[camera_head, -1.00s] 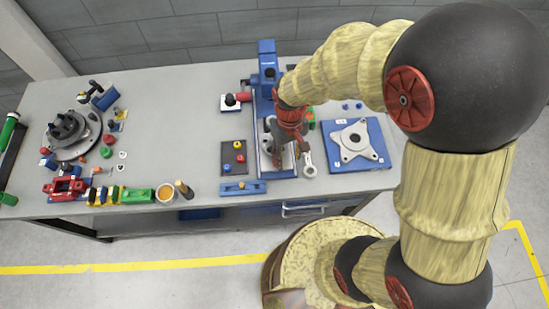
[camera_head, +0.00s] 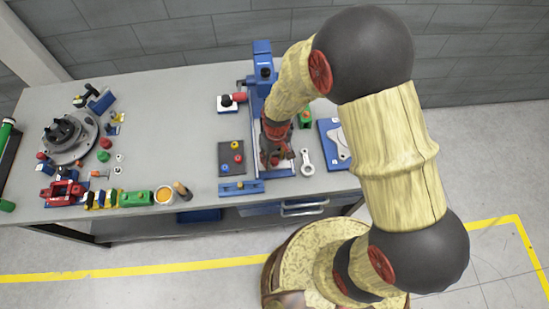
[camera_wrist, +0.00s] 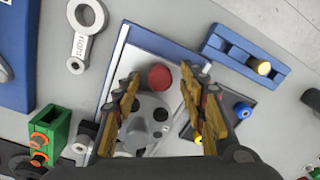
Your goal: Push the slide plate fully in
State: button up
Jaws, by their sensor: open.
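The blue chassis fixture (camera_head: 262,60) runs front to back on the bench, with a long rail section below its upright. In the wrist view a pale flat plate (camera_wrist: 178,48) with a bright edge lies in the fixture; I take it for the slide plate. A red round knob (camera_wrist: 160,77) and a grey round part (camera_wrist: 150,112) sit over it. My gripper (camera_wrist: 160,84) is open, its fingers on either side of the knob and grey part. I cannot tell whether they touch. In the head view my gripper (camera_head: 276,155) hides much of the plate.
A grey ring-ended tool (camera_head: 306,162) lies close right of the fixture. A green block (camera_head: 305,119) stands behind it. A dark tray with coloured knobs (camera_head: 231,157) and a blue slotted bar (camera_head: 241,188) are at left and front. A blue plate (camera_head: 330,130) is partly hidden by my arm.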

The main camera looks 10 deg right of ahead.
jog(key=shift+c, duration=1.3)
jog(key=c, duration=0.8)
grip_shut()
